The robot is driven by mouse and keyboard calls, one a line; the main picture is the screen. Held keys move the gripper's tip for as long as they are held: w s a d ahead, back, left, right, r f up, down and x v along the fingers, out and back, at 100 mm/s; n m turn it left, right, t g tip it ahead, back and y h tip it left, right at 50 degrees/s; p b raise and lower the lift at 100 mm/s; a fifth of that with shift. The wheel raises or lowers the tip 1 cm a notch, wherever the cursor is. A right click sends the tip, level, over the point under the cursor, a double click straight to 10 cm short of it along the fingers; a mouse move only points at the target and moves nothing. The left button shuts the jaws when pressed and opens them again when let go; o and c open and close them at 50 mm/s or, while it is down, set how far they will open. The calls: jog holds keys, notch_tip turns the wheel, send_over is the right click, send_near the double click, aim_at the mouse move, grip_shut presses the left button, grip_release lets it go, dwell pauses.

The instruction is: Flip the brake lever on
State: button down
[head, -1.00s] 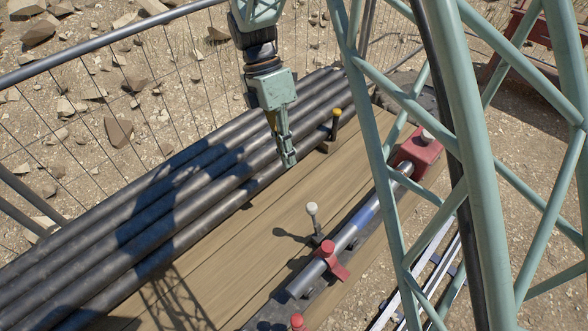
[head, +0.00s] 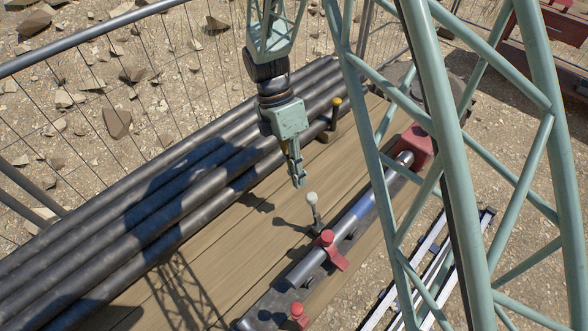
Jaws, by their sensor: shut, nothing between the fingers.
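A small lever with a white knob (head: 312,198) stands on the wooden deck beside the metal pipe. It leans slightly to the left in the head view. Another lever with a yellow knob (head: 337,102) stands further back, close to the pipe stack. The frames do not show which of the two is the brake lever. My gripper (head: 299,183) points down, shut and empty. In the picture its tip is just above and left of the white knob, with a small gap. I cannot tell its exact height above the deck.
Several long dark pipes (head: 150,215) lie to the left. A metal pipe (head: 345,227) with red clamps (head: 328,248) and a red block (head: 414,146) runs along the right. My green lattice structure covers part of the right. Bare planks (head: 225,262) lie between.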

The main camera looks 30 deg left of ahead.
jog(key=shift+s+d+r, duration=0.1)
jog(key=shift+s+d, duration=0.2)
jog(key=shift+d, duration=0.35)
jog(key=shift+s+d+r, duration=0.1)
jog(key=shift+s+d, duration=0.15)
jog(key=shift+d, duration=0.35)
